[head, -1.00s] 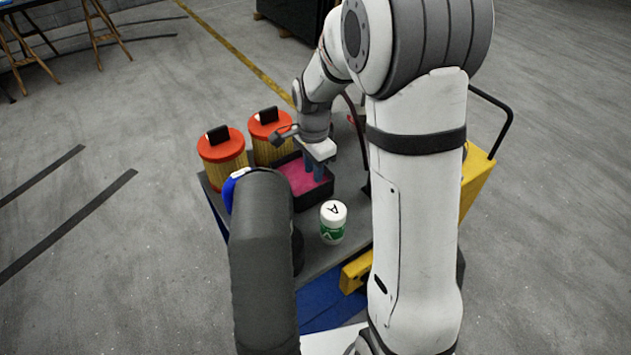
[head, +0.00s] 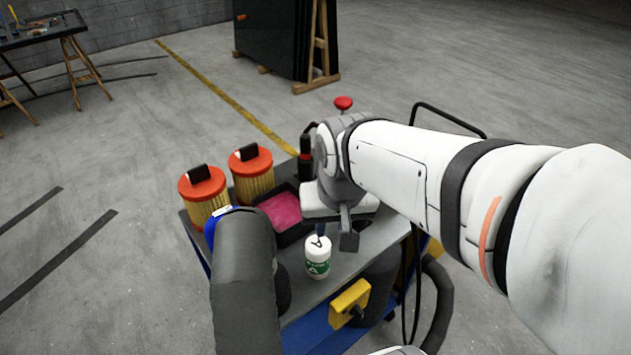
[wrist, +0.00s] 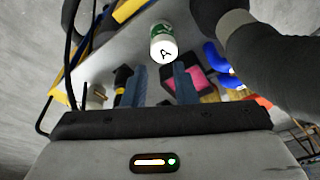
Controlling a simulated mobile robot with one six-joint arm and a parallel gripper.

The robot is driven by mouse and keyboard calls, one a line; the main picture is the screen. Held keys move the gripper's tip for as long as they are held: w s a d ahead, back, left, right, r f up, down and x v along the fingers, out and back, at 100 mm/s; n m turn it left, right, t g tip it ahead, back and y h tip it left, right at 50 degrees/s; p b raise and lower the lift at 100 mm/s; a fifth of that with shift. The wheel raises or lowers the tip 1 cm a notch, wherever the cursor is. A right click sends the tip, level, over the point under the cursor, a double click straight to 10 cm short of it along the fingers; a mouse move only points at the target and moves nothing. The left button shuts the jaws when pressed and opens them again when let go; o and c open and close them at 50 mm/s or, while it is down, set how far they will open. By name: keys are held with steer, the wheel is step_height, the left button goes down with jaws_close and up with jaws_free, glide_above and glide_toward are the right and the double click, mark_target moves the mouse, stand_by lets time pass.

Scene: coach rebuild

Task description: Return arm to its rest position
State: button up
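My gripper (head: 322,230) hangs from the folded arm over the cart top, above and behind a white bottle in the head view. Its wrist and mount hide most of the fingers there. In the wrist view its two blue fingers (wrist: 159,80) stand apart with nothing between them. The white bottle (head: 317,262) has a green label and a letter A on its lid; it stands upright on the grey cart top (head: 352,262). The bottle also shows beyond the fingers in the wrist view (wrist: 162,42).
A black tray (head: 283,239) with a pink cloth-like lining sits left of my gripper. Two red-lidded yellow filters (head: 205,204) (head: 252,180) stand at the cart's left. A red-topped knob (head: 343,103) and a black handle rail (head: 450,115) are behind.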

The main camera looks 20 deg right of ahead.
steer(key=shift+s+d+n, duration=0.2)
steer(key=shift+s+n, duration=0.2)
steer(key=shift+s, duration=0.2)
steer(key=shift+s+d+n, duration=0.2)
steer(key=shift+s+n, duration=0.2)
steer(key=shift+s, duration=0.15)
steer(key=shift+s, duration=0.1)
stand_by(0.4)
